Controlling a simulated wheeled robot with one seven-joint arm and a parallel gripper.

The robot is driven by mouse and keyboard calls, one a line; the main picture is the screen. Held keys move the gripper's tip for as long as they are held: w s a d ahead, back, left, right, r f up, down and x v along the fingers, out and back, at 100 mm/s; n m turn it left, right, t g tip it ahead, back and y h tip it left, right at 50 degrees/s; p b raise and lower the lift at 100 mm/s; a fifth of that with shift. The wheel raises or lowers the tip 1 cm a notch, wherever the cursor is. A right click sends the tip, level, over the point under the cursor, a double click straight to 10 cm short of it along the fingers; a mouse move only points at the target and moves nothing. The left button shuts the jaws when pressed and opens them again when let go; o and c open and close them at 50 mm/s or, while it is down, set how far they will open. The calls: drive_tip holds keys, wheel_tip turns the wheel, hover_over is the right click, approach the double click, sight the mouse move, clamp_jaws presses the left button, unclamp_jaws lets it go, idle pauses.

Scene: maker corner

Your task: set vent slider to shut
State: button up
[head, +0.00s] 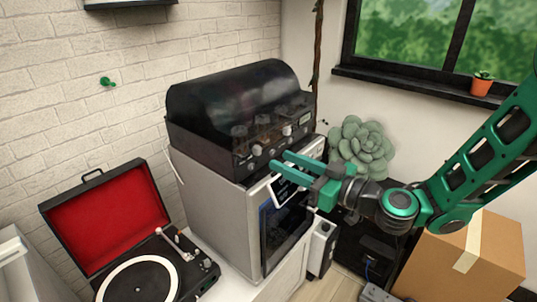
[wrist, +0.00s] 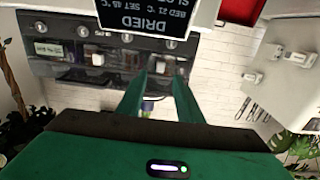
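A black hooded machine (head: 235,105) stands on a grey cabinet, with a row of small controls on its front panel. In the wrist view the panel (wrist: 70,68) appears upside down, with round knobs and two pale blocky controls, one at left (wrist: 97,60) and one near my fingertips (wrist: 161,65). I cannot read which one is the vent slider or its setting. My green gripper (head: 279,161) is in front of the panel; in the wrist view its two fingers (wrist: 160,78) are apart, with the nearer pale control seen between the tips. I cannot tell whether they touch it.
A dark screen reading "DRIED" (wrist: 150,18) is close to the fingers in the wrist view. An open red-lined record player (head: 140,285) stands at left. A cardboard box (head: 470,265) is below my arm at right, and a succulent (head: 362,145) is behind the gripper.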

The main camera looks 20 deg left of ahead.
sight(260, 152)
drive_tip(key=x, duration=0.7)
drive_tip(key=shift+d, duration=0.1)
drive_tip(key=shift+s, duration=0.15)
clamp_jaws()
